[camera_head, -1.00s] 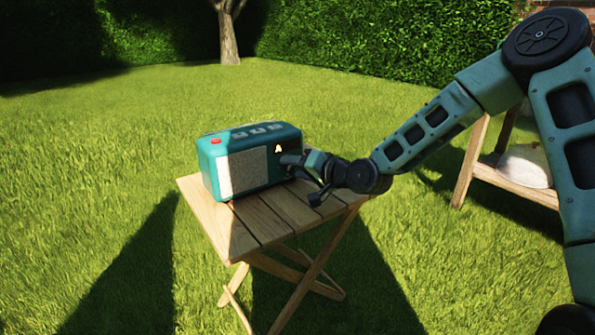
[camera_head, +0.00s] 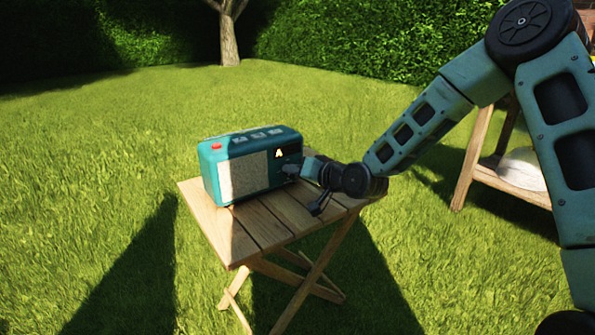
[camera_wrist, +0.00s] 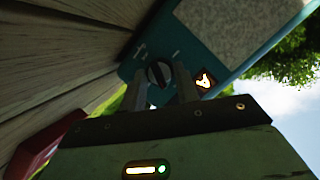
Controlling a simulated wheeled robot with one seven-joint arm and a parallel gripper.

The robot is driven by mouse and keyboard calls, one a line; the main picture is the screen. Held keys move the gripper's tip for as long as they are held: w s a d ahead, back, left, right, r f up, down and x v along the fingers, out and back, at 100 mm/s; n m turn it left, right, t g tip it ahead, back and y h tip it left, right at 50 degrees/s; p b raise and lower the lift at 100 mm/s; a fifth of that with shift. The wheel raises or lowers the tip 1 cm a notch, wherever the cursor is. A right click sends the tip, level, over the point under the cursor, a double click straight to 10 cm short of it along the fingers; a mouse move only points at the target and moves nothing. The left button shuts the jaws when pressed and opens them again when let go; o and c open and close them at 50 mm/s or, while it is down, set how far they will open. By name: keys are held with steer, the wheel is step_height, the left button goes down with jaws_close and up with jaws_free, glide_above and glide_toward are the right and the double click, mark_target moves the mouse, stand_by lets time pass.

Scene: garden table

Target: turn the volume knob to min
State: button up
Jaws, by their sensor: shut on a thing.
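A teal radio (camera_head: 245,165) with a pale speaker grille, a red button on top and a small lit display stands upright on a small wooden folding table (camera_head: 255,225). Its volume knob (camera_wrist: 159,73) is round and dark with a lighter bar, low on the front face beside the lit display. My gripper (camera_head: 293,170) is at the right part of the radio's front. In the wrist view my two fingers (camera_wrist: 160,88) are on either side of the knob, shut on it. In the head view the gripper hides the knob.
The front slats of the table are clear. A wooden bench or shelf (camera_head: 500,180) with a pale rounded object (camera_head: 523,168) stands at the right, behind my arm. Grass surrounds the table, with a hedge and a tree trunk (camera_head: 229,45) at the back.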

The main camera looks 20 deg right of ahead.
steer(key=n+h, duration=0.1)
steer(key=n, duration=0.2)
steer(key=shift+a+n+h, duration=0.15)
steer(key=shift+n+h, duration=0.15)
steer(key=shift+h, duration=0.1)
stand_by(0.5)
steer(key=o, duration=1)
steer(key=shift+s, duration=0.15)
steer(key=p+v, duration=1.7)
steer(key=p, duration=0.2)
steer(key=shift+s+p, duration=0.1)
steer(key=shift+p, duration=0.2)
